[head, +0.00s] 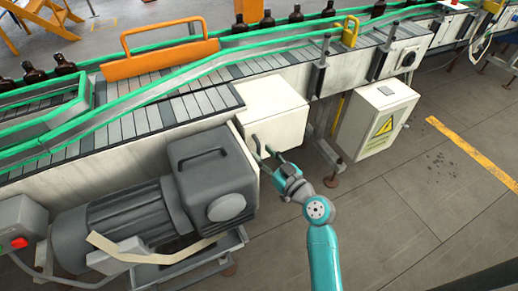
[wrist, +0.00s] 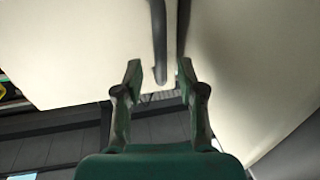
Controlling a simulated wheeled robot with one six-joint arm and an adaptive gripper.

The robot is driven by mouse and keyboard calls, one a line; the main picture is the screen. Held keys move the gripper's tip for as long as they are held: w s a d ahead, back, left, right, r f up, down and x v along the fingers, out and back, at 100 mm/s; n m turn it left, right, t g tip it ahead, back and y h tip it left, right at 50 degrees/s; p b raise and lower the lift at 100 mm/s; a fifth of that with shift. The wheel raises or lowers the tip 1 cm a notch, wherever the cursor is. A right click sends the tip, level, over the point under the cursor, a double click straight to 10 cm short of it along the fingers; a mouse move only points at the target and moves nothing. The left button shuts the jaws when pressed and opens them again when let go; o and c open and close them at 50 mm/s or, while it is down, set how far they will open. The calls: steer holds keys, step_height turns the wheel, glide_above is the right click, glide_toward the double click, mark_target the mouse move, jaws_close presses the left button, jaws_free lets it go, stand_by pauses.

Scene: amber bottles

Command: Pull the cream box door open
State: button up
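Whether the door is fully closed cannot be told.
The grey motor (head: 130,215) stands close on the left of my gripper. A white cabinet (head: 375,118) with a yellow warning sign stands to the right. The conveyor (head: 180,110) with amber bottles runs behind. The floor (head: 410,215) at right is clear.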

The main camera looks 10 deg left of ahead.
mark_target(259, 150)
steer(key=shift+x, duration=1.55)
jaws_close()
